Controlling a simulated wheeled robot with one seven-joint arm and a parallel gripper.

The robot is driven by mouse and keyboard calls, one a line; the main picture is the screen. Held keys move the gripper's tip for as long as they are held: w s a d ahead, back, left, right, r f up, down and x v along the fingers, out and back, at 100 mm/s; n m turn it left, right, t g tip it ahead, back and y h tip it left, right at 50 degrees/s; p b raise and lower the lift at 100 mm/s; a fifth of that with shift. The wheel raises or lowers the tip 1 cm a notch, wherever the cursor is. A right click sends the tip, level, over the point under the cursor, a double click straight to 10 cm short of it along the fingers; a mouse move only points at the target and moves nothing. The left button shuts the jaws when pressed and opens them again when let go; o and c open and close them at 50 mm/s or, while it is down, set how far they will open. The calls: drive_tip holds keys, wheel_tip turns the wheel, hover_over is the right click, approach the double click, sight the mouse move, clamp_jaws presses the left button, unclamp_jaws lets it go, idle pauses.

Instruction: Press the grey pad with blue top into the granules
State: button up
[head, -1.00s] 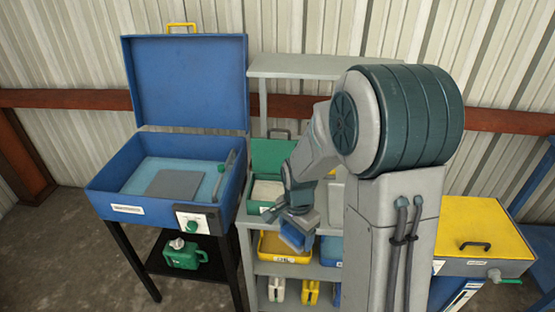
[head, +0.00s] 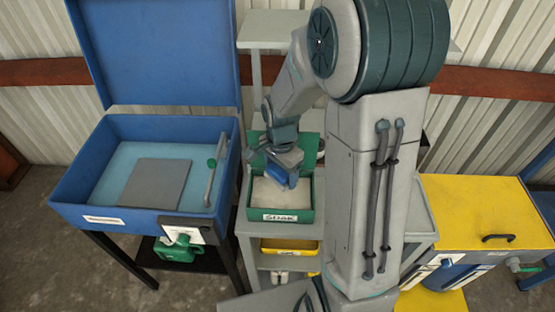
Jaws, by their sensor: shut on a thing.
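A green bin (head: 305,205) with a label on its front stands on the grey shelf unit and holds pale granules (head: 265,196). My gripper (head: 284,170) is over this bin, pointing down. It is shut on the pad (head: 287,180), of which a blue part shows at the gripper's tip. The pad's grey part is hidden from this view. The pad is over or at the granules; I cannot tell whether it touches them.
A blue open-lidded cabinet (head: 75,208) with a grey plate (head: 155,184) inside stands at left. A green can (head: 178,250) sits below it. A yellow-topped unit (head: 480,205) is at right. A yellow bin (head: 290,246) is on the shelf below.

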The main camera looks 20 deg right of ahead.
sight(281, 194)
drive_tip(key=shift+s+d+f+b, duration=0.1)
drive_tip(key=shift+s+f+b, duration=0.05)
drive_tip(key=shift+f+b, duration=1.85)
drive_tip(key=shift+f, duration=0.9)
drive_tip(key=shift+s+f+b, duration=0.1)
drive_tip(key=shift+f+b, duration=0.55)
drive_tip(key=shift+r+p, duration=2.4)
drive_tip(key=shift+r, duration=1.2)
